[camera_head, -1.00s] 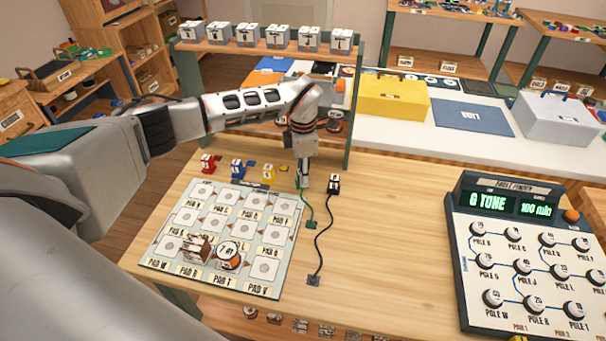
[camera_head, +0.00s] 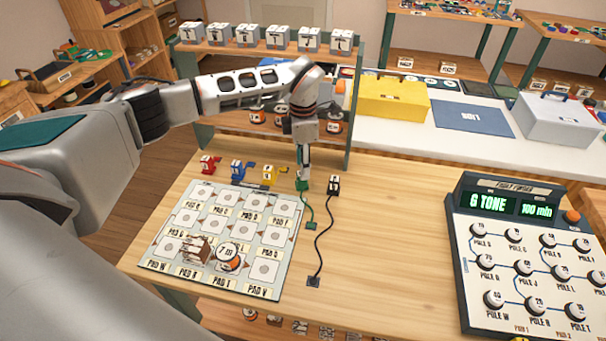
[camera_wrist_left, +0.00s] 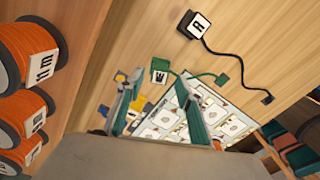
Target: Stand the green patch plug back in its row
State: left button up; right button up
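The green patch plug (camera_head: 302,185) stands on the table at the right of the yellow plug, with its green cord running to a small green end piece (camera_head: 311,226). In the left wrist view the green plug (camera_wrist_left: 159,70) shows a white letter label. My left gripper (camera_head: 303,171) points down just above the plug. In the left wrist view its two teal fingers (camera_wrist_left: 161,82) are spread, with the plug between and beyond their tips. Whether a finger still touches it is hard to tell. My right gripper is not in view.
Red (camera_head: 207,164), blue (camera_head: 237,169) and yellow (camera_head: 268,174) plugs stand to the left, a black plug (camera_head: 334,184) close on the right. A pad board (camera_head: 152,262) lies in front. A shelf with orange spools (camera_head: 334,127) rises behind. Bare table lies to the right.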

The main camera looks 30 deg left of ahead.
pick_arm(q)
notch_tip(320, 180, up, 7)
jog(key=shift+r, duration=0.2)
dwell(0.6)
